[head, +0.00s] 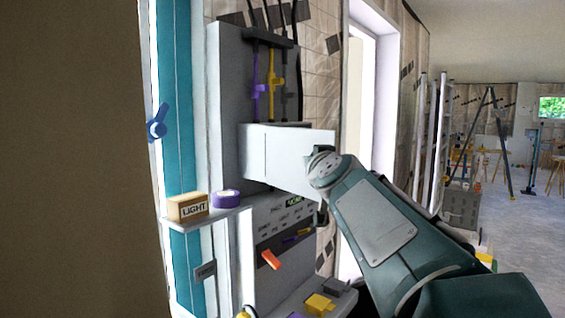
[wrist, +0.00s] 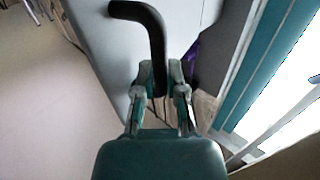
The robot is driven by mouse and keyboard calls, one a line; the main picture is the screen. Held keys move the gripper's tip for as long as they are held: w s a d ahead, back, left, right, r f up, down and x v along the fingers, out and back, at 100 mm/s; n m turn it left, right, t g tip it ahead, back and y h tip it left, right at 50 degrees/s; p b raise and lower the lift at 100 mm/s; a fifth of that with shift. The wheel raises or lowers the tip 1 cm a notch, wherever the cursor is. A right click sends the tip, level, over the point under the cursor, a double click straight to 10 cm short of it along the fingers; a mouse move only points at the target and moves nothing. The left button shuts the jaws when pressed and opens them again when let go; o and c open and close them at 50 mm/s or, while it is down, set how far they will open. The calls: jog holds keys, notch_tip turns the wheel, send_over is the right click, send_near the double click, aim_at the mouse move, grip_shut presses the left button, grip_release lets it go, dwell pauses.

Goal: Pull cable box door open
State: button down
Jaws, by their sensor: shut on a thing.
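The cable box (head: 225,85) is a tall grey cabinet on the wall in the head view. Its pale door panel (head: 275,158) juts out from the front, below the cables, toward my arm. In the wrist view a pale panel surface (wrist: 95,35) lies behind a bent black handle (wrist: 155,40). My gripper (wrist: 161,80) is shut on the lower end of this handle, one finger on each side. In the head view my wrist covers the right end of the panel, and my fingers are mostly hidden there.
Purple and yellow cables (head: 271,85) hang above the panel. A shelf at left holds a LIGHT box (head: 187,208) and a purple roll (head: 227,199). An orange lever (head: 270,259) sticks out below. Open floor (head: 520,225) lies at right, with a tripod (head: 490,130) behind.

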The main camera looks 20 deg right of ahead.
dwell(0.4)
jog(key=c, duration=0.7)
grip_release()
jog(key=v, duration=1.2)
jog(key=shift+f, duration=0.1)
